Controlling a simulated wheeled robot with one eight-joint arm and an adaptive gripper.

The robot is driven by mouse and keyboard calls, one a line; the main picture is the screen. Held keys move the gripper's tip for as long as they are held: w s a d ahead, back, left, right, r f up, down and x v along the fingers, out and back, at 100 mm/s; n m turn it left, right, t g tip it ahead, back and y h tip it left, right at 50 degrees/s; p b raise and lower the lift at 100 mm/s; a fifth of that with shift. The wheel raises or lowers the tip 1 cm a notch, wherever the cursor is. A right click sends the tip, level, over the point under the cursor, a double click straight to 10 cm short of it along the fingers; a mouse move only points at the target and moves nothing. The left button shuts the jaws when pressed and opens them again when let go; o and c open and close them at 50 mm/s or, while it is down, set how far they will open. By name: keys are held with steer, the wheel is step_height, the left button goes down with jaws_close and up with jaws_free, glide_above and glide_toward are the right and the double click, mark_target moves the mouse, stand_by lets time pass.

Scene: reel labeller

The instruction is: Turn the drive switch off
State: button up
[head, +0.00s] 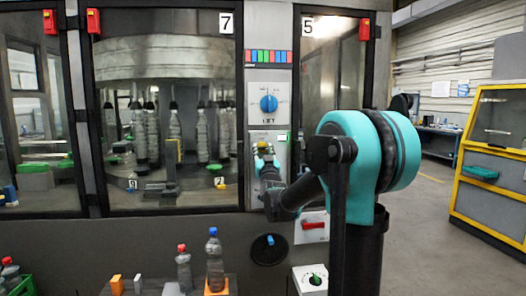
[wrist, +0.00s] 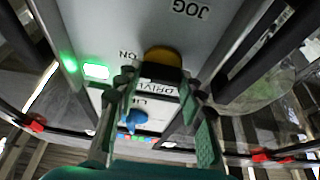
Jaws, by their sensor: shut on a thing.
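The drive switch (wrist: 162,58), a knob with a yellow top and dark sides, sits on a grey panel lettered DRIVE, ON and JOG in the wrist view. My gripper (wrist: 158,80) is shut on the knob, one finger on each side. A green lamp (wrist: 97,71) beside the ON lettering is lit. In the head view the yellow knob (head: 264,148) shows just above my gripper (head: 267,162), which hides most of its panel. The exact angle of the knob is hard to tell.
Above the switch panel is a blue dial (head: 268,103). Below my gripper are a red handle (head: 314,225), a dark round plate with a blue knob (head: 269,248) and a green dial (head: 315,279). Bottles (head: 215,258) stand lower left. Open floor lies to the right.

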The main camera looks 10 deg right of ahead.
steer(key=shift+n, duration=0.3)
steer(key=n+y, duration=0.1)
steer(key=n, duration=0.2)
steer(key=n+y, duration=0.2)
steer(key=n, duration=0.1)
steer(key=shift+d, duration=0.1)
steer(key=n+g+y, duration=0.1)
steer(key=n, duration=0.2)
steer(key=n+g+y, duration=0.1)
steer(key=n+y, duration=0.1)
steer(key=n, duration=0.1)
steer(key=n+g, duration=0.1)
steer(key=n, duration=0.1)
steer(key=n+g+y, duration=0.1)
steer(key=n, duration=0.2)
steer(key=shift+n, duration=0.3)
steer(key=shift+n+g, duration=0.9)
steer(key=shift+n, duration=1.2)
steer(key=o, duration=0.9)
